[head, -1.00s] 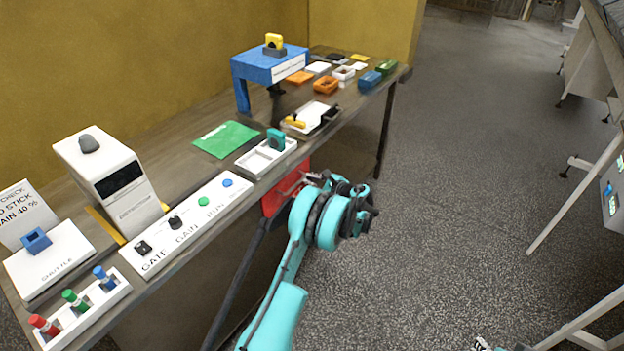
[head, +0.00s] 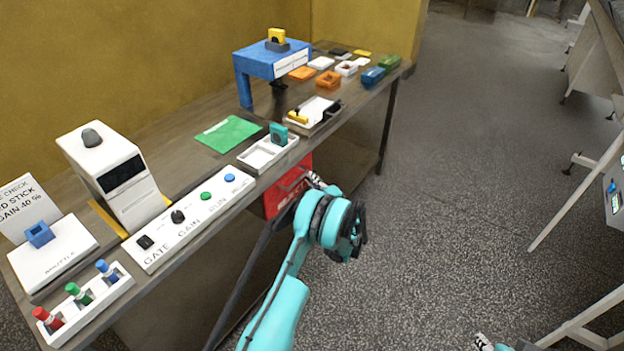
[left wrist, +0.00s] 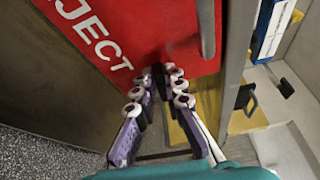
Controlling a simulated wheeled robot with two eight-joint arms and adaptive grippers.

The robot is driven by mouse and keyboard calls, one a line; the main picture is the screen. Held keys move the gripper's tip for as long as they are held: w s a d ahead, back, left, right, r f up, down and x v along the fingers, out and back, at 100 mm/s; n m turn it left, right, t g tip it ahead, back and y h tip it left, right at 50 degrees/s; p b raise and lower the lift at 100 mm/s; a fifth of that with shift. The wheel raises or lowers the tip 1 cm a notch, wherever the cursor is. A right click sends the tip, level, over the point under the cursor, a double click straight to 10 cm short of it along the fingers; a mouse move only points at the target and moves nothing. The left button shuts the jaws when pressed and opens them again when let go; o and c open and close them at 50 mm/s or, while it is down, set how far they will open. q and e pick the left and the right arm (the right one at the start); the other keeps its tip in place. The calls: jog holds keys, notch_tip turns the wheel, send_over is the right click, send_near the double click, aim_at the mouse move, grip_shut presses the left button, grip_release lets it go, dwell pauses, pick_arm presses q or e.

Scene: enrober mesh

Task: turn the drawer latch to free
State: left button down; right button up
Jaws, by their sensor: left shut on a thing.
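The red drawer (head: 272,204) is under the table's front edge, and its red front with white lettering ending in "JECT" fills the top of the left wrist view (left wrist: 120,25). A grey bar handle (left wrist: 206,28) stands on that front. My left gripper (head: 316,181) is at the drawer front, and its fingers (left wrist: 158,78) are closed together at the lower part of the front, left of and below the handle's end. They are shut on the drawer latch, which is mostly hidden between the fingertips. Its turn angle cannot be told. Part of my right gripper (head: 482,342) shows at the bottom edge.
The table (head: 180,118) above carries a white panel (head: 190,220) with knobs and buttons, a white tray (head: 262,158) and a blue stand (head: 262,62). A table leg (head: 388,125) stands right of the drawer.

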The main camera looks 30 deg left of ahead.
pick_arm(q)
jog(key=shift+a+n, duration=0.1)
jog(key=shift+n, duration=0.5)
jog(key=shift+f+y, duration=0.1)
jog(key=shift+y, duration=0.2)
jog(key=c, duration=1.6)
grip_release()
jog(key=shift+a+f, duration=0.1)
jog(key=v, duration=1.2)
jog(key=shift+s, duration=0.1)
